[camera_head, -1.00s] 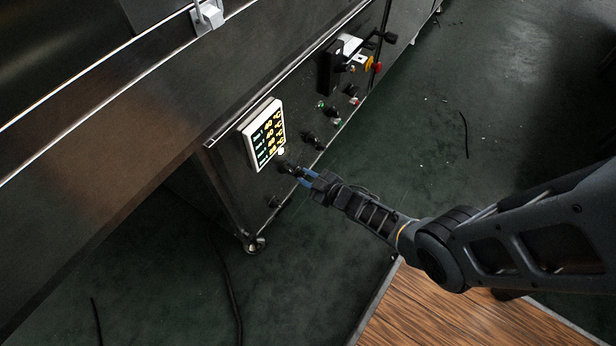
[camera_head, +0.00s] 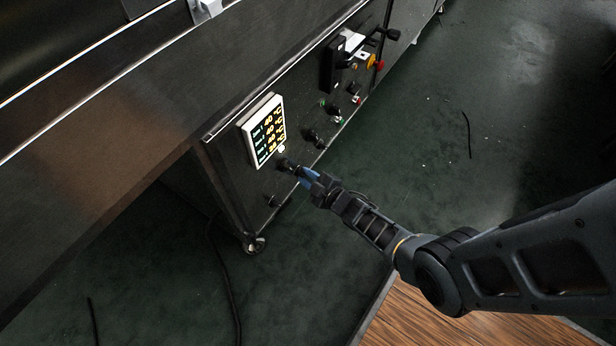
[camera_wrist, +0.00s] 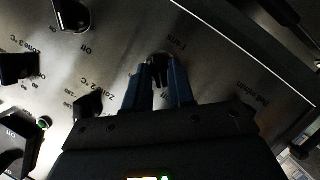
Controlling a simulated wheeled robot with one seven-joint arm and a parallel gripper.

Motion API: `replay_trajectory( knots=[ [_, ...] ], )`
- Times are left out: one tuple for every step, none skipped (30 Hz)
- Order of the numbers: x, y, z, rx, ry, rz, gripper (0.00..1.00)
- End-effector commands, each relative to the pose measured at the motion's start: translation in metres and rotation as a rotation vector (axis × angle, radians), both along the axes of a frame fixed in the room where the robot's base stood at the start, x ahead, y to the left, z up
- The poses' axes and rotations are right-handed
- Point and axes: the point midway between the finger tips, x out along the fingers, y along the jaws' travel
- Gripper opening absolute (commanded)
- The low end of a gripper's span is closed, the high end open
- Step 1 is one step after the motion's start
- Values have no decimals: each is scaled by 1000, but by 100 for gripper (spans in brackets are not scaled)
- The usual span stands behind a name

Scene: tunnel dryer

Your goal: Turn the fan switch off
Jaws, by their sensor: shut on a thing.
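The fan switch is a black rotary knob (camera_wrist: 157,66) on the dark metal panel, beside printed "Fans" and "Off" labels in the wrist view. In the head view the knob (camera_head: 284,163) sits just below the lit display. My gripper (camera_wrist: 160,76) has its two blue fingers on either side of the knob, shut on it. It also shows in the head view (camera_head: 298,170), reaching the panel from the lower right. The fingers hide part of the knob, and its exact pointer angle cannot be read.
A white-framed temperature display (camera_head: 264,131) is close above the gripper. Another black knob (camera_head: 313,138) and a red-and-yellow switch (camera_head: 372,64) are further along the panel. In the wrist view, zone knobs (camera_wrist: 88,104) lie left of my fingers. Green floor is open to the right.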

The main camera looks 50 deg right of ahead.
Motion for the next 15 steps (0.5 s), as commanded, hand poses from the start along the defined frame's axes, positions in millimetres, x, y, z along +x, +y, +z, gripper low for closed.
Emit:
replay_trajectory(
  knots=[
    [4, 0, 0, -9, 3, 11, 0],
    [4, 0, 0, -9, 3, 11, 25],
    [4, 0, 0, -9, 3, 11, 29],
    [4, 0, 1, -9, 1, 11, 32],
    [4, 0, 1, -8, 1, 11, 35],
    [4, 0, 1, -8, 1, 9, 39],
    [3, 0, 1, -7, 1, 9, 39],
    [3, 0, 1, -6, 0, 8, 39],
    [3, 0, 0, -5, 0, 7, 39],
    [3, 0, 0, -5, 0, 7, 39],
    [2, 0, 0, -4, 0, 6, 39],
    [2, 0, 1, -4, 0, 5, 39],
    [2, 0, 1, -4, 0, 5, 39],
    [1, 0, 1, -3, 0, 5, 39],
    [0, 0, 2, -3, 1, 4, 39]
  ],
)
